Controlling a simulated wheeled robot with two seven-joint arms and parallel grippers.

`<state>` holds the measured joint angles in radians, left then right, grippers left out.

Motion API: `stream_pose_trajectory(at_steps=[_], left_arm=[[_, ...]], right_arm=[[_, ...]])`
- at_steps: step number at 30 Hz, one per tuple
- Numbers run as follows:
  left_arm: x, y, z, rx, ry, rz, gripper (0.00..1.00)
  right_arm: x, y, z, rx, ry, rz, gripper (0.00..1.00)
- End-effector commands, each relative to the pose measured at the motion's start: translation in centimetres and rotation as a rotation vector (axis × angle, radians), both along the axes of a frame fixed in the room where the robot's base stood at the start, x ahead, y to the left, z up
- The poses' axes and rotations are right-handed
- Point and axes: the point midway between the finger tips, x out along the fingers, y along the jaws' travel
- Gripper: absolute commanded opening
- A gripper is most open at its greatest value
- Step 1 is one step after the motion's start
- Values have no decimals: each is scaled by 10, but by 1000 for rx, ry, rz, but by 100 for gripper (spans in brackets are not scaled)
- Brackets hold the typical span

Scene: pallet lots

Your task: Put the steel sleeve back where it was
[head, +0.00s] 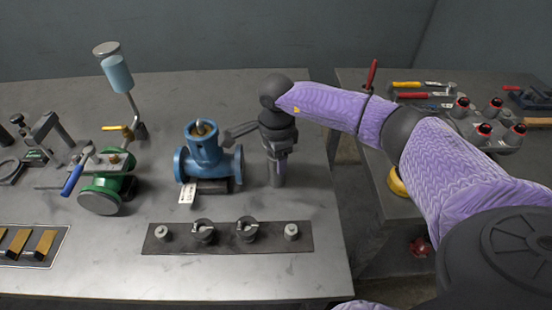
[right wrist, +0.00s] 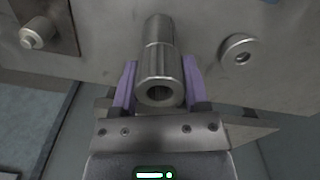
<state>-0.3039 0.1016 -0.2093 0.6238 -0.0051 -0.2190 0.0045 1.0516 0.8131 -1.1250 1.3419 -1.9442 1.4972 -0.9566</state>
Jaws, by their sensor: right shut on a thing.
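My right gripper (head: 278,158) points down at the right of the blue valve body (head: 205,158). In the right wrist view its two purple fingers (right wrist: 158,85) are shut on the steel sleeve (right wrist: 158,58), a plain grey cylinder with an open bore at the end facing the camera. In the head view the lower part of the sleeve (head: 279,179) shows upright below the fingers. I cannot tell whether it touches the table. A dark strip (head: 273,248) with several small steel parts lies in front. My left gripper is not in view.
A green valve (head: 105,183) with a blue handle and a lamp-like stand (head: 118,75) are at the left. A tray with brass blocks (head: 62,236) lies front left. Another table with tools (head: 425,97) stands at the right, across a gap.

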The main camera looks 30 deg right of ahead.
Motion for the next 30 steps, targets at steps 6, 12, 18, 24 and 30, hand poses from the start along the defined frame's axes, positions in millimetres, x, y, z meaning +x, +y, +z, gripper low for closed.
stream_pose_trajectory(at_steps=[6, 12, 18, 24, 30], left_arm=[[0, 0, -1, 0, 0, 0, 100], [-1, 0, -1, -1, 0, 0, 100], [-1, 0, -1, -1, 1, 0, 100], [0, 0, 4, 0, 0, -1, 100], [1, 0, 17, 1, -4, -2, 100]], right_arm=[[1, 0, 0, 1, -2, 1, 0], [0, 0, -1, 1, -1, 1, 86], [0, 0, -1, 1, -1, 1, 94], [1, 0, 12, 1, -4, 1, 94], [2, 0, 69, 1, -8, 1, 94]])
